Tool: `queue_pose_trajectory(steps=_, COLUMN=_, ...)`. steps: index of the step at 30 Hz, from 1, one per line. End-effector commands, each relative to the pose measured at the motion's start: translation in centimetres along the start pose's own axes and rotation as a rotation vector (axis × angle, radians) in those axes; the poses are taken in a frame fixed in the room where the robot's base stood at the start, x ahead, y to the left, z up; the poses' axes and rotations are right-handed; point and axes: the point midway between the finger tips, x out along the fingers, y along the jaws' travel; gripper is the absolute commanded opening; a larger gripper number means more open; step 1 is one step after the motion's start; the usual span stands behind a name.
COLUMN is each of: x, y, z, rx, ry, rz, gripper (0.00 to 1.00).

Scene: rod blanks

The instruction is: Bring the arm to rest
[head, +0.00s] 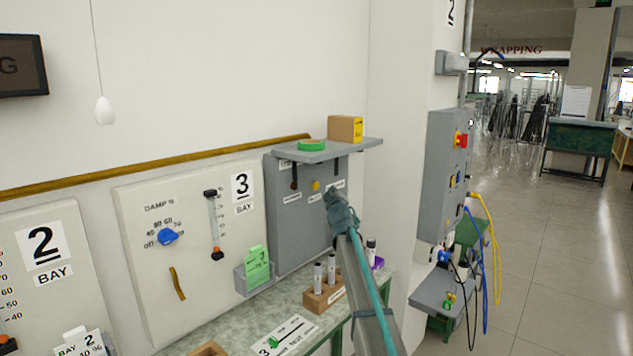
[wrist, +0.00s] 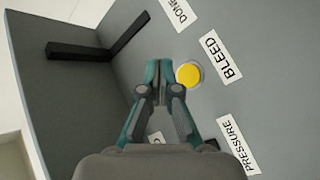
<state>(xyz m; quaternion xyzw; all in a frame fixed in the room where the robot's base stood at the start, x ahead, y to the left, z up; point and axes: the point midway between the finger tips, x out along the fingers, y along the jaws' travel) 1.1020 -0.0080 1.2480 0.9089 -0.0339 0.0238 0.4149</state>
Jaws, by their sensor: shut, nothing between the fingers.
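My arm (head: 372,300) reaches up from the bottom of the head view toward the grey control box (head: 290,235) on the wall. My gripper (wrist: 158,70) is shut and empty, its teal fingertips together in front of the grey panel in the wrist view. The yellow round button (wrist: 189,75) lies just right of the fingertips, beside the "BLEED" label (wrist: 221,55). I cannot tell whether the fingertips touch the panel. In the head view the gripper's end is partly hidden by its own wrist, and the yellow button (head: 315,186) shows left of it.
A grey shelf (head: 365,144) above the box carries green tape (head: 312,145) and a cardboard box (head: 344,129). Below, a bench (head: 260,318) holds a wooden block (head: 323,298) with rods. A black lever (wrist: 85,51) sticks out from the panel. Open floor (head: 560,260) lies at right.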

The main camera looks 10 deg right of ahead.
Motion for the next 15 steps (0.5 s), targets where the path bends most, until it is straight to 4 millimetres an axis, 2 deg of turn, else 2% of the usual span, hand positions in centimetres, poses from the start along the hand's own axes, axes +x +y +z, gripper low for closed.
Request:
queue_pose_trajectory(steps=12, x=-0.3, y=0.2, z=0.3, rx=0.0, ry=0.0, rz=0.0, gripper=0.0)
queue_pose_trajectory(steps=15, x=-0.6, y=-0.2, z=1.2, rx=0.006, ry=-0.016, rz=-0.008, gripper=0.0)
